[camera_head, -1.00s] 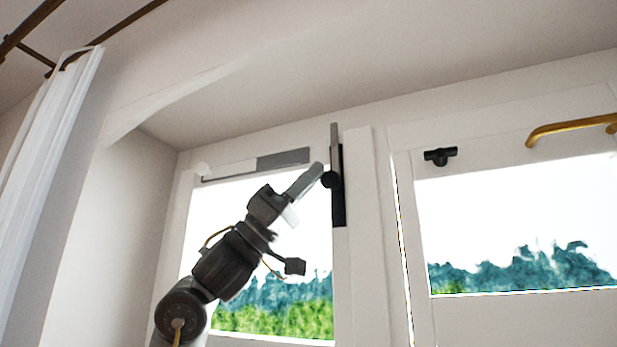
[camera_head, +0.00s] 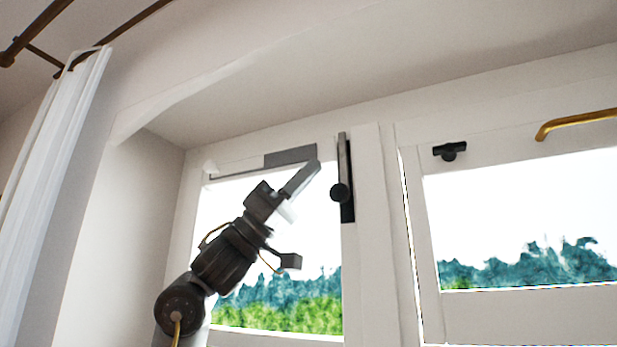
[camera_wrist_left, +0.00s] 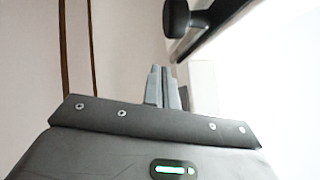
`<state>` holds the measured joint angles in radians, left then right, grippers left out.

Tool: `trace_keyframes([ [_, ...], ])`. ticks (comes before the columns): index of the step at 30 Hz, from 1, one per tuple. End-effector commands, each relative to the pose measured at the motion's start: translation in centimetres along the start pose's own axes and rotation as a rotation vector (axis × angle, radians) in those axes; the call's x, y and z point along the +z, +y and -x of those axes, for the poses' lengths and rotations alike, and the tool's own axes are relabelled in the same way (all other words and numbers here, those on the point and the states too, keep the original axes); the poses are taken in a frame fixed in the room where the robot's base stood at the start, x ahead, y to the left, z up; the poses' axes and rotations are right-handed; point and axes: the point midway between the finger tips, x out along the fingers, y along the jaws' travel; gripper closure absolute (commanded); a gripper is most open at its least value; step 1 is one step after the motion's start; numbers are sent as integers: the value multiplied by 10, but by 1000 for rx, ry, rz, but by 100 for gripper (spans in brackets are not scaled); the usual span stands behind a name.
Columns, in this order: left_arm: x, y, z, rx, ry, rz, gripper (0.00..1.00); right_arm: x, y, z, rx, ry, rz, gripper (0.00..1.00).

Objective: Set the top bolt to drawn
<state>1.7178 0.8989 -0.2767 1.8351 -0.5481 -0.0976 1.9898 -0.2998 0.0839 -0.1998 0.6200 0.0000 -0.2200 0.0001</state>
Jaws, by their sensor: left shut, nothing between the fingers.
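The top bolt (camera_head: 344,162) is a grey rod on a dark upright plate at the upper right of the left window sash. My left gripper (camera_head: 316,167) is shut and empty, to the left of the bolt and slightly above the knob, with a visible gap. In the left wrist view its fingers (camera_wrist_left: 164,86) are together, and the knob (camera_wrist_left: 177,18) shows beyond them. My right gripper is not in view.
A grey bar (camera_head: 290,156) runs along the top of the left sash, close behind my left fingers. The right sash carries a small black catch (camera_head: 450,151) and a brass handle (camera_head: 575,122). A white curtain (camera_head: 65,170) hangs at the far left.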

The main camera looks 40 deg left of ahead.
Motion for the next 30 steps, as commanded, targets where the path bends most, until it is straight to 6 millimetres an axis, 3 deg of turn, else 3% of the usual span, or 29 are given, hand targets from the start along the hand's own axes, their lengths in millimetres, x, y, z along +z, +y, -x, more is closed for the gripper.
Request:
trace_keyframes([
  [15, 1, 0, 88, -3, 0, -2, 100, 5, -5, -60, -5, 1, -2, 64],
  [21, -1, 0, 100, -1, 0, -2, 100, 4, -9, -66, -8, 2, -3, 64],
  [30, -2, 0, 100, -1, 0, -1, 100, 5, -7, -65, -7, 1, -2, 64],
])
